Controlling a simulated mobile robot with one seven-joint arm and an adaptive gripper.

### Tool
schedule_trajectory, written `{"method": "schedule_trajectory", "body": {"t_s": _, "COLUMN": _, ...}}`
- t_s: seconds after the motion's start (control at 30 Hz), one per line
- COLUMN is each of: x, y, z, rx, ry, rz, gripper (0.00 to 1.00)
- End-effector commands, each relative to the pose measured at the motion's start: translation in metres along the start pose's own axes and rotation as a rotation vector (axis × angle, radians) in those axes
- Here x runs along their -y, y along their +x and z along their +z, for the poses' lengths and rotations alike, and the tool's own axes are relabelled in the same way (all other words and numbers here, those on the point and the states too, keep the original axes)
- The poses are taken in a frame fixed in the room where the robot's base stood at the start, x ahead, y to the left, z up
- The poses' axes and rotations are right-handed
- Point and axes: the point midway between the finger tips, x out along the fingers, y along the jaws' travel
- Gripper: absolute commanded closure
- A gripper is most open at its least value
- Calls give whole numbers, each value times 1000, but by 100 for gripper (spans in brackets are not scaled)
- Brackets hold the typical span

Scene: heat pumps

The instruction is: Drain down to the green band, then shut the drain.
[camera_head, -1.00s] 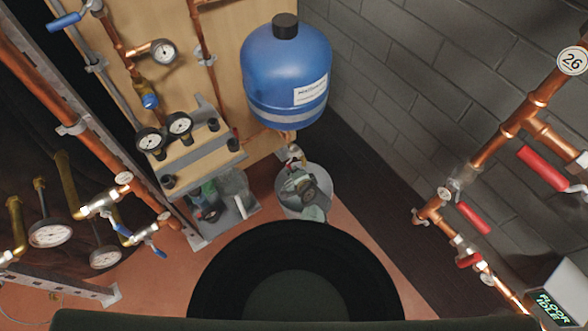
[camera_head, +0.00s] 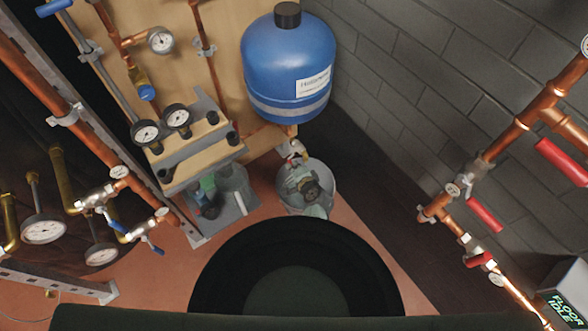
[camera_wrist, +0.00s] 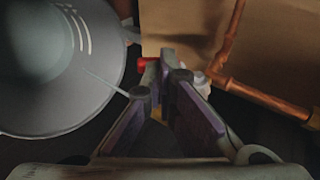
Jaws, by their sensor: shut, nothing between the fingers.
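My gripper (camera_wrist: 166,66) shows in the wrist view with its purple-sided fingers together and empty. A small red part (camera_wrist: 147,64) lies just beyond the fingertips at the left, and a pale fitting (camera_wrist: 198,80) shows just to the right of them; I cannot tell whether the fingers touch either. The head view shows a fitting (camera_head: 292,150) under the blue vessel (camera_head: 288,65), above a pale bucket (camera_head: 321,173). The wrist view shows a bucket (camera_wrist: 95,92) at the left. Two dark-rimmed gauges (camera_head: 147,133) stand left of the vessel; their bands and needles are too small to read.
Copper pipe (camera_wrist: 270,103) runs at the right of the wrist view, before a tan board (camera_wrist: 180,20). Copper pipework with red levers (camera_head: 484,215) lines the right wall. More valves and gauges (camera_head: 43,228) stand at the left. Some red floor (camera_head: 265,200) is open around the bucket.

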Motion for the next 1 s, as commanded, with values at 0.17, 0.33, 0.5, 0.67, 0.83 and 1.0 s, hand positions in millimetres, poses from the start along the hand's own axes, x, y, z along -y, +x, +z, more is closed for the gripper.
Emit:
{"method": "schedule_trajectory", "body": {"t_s": 0.17, "x": -3, "y": 2, "z": 0, "rx": 0, "ry": 5, "rz": -24, "gripper": 100}}
{"method": "schedule_trajectory", "body": {"t_s": 0.33, "x": -5, "y": 3, "z": 1, "rx": 0, "ry": 11, "rz": -50, "gripper": 100}}
{"method": "schedule_trajectory", "body": {"t_s": 0.5, "x": -6, "y": 5, "z": 1, "rx": 0, "ry": 16, "rz": -78, "gripper": 100}}
{"method": "schedule_trajectory", "body": {"t_s": 0.67, "x": -8, "y": 9, "z": 2, "rx": 1, "ry": 14, "rz": -77, "gripper": 100}}
{"method": "schedule_trajectory", "body": {"t_s": 0.83, "x": -11, "y": 14, "z": 3, "rx": 1, "ry": 15, "rz": -76, "gripper": 100}}
{"method": "schedule_trajectory", "body": {"t_s": 1.0, "x": -14, "y": 20, "z": 4, "rx": 1, "ry": 16, "rz": -75, "gripper": 100}}
